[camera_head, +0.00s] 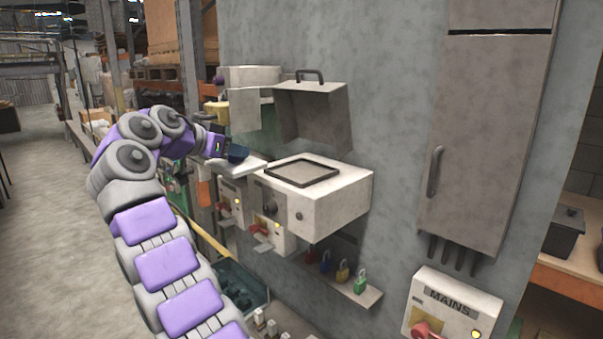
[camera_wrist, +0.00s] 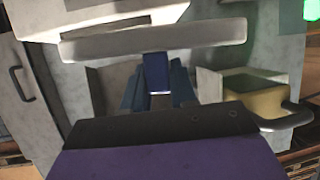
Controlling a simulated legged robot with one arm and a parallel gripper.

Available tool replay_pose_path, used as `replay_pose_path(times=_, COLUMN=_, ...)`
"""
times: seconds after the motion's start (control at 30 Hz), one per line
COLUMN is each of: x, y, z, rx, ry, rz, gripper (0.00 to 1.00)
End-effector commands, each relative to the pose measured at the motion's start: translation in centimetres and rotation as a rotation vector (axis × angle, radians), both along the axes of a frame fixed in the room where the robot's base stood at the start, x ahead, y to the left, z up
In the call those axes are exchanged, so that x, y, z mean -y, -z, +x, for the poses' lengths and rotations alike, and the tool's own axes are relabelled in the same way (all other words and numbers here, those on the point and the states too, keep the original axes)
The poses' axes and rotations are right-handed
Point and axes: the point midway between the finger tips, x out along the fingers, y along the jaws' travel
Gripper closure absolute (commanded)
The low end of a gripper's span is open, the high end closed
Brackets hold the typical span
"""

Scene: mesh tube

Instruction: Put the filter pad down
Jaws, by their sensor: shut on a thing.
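The filter pad (camera_head: 243,166) is a flat white slab, partly behind my gripper in the head view. My gripper (camera_head: 234,154) is shut on the pad's near-left part and holds it beside the light grey box (camera_head: 335,201). In the wrist view, the pad (camera_wrist: 150,39) spans the top as a pale bar, seen edge-on in front of my blue fingers (camera_wrist: 158,78). The box has a dark square frame (camera_head: 303,172) on top around a grey surface. Its grey cover (camera_head: 312,113) is raised above it. I cannot tell whether the pad touches the box.
A second box with a raised cover (camera_head: 254,77) stands behind, near a yellow item (camera_head: 216,112). A tall cabinet (camera_head: 490,120) and a mains box (camera_head: 455,306) are on the right. Open floor (camera_head: 50,220) lies to the left.

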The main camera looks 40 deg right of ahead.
Motion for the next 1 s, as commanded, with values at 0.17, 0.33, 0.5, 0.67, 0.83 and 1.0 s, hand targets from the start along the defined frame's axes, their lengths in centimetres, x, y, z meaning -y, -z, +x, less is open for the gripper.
replay_pose_path(times=0.17, x=-0.83, y=-0.19, z=-0.04, rx=-0.003, ry=0.002, rz=-0.005, gripper=1.00)
replay_pose_path(times=0.33, x=-1.10, y=-0.24, z=-0.20, rx=0.000, ry=0.011, rz=-0.007, gripper=1.00)
replay_pose_path(times=0.5, x=-0.70, y=-0.05, z=-0.34, rx=-0.002, ry=0.017, rz=-0.004, gripper=1.00)
replay_pose_path(times=0.67, x=-0.36, y=-0.11, z=-0.62, rx=0.002, ry=0.021, rz=0.000, gripper=1.00)
replay_pose_path(times=0.83, x=-0.34, y=-0.25, z=-0.72, rx=-0.003, ry=0.027, rz=-0.001, gripper=1.00)
replay_pose_path(times=1.0, x=-0.85, y=-0.55, z=-0.87, rx=-0.001, ry=0.033, rz=-0.003, gripper=1.00)
